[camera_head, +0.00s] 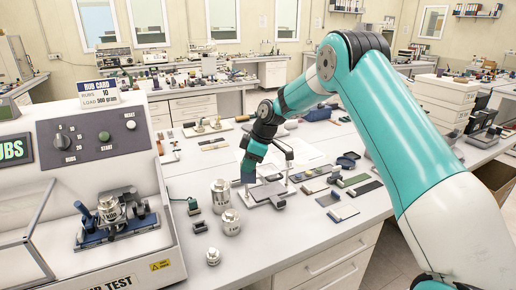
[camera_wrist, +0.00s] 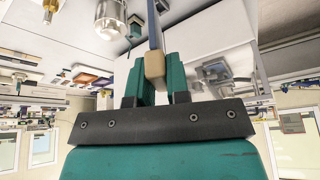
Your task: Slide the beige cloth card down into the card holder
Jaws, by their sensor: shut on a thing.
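My gripper (camera_head: 248,177) is low over the middle of the white table, at the left end of a pale flat plate (camera_head: 268,191) with a raised metal frame. In the wrist view, its green fingers (camera_wrist: 155,72) are shut on a small beige piece (camera_wrist: 154,64). A thin blue-grey strip (camera_wrist: 154,25) runs on from this piece, away from the fingers. The piece appears to be part of what I hold; I cannot tell whether it is the cloth card. The contact between the held thing and the plate is hidden, and I cannot make out the card holder for certain.
Metal weights (camera_head: 221,196) stand left of the gripper, with a larger one also in the wrist view (camera_wrist: 110,18). The rub tester (camera_head: 100,150) fills the left side. Flat swatches (camera_head: 352,181) lie to the right.

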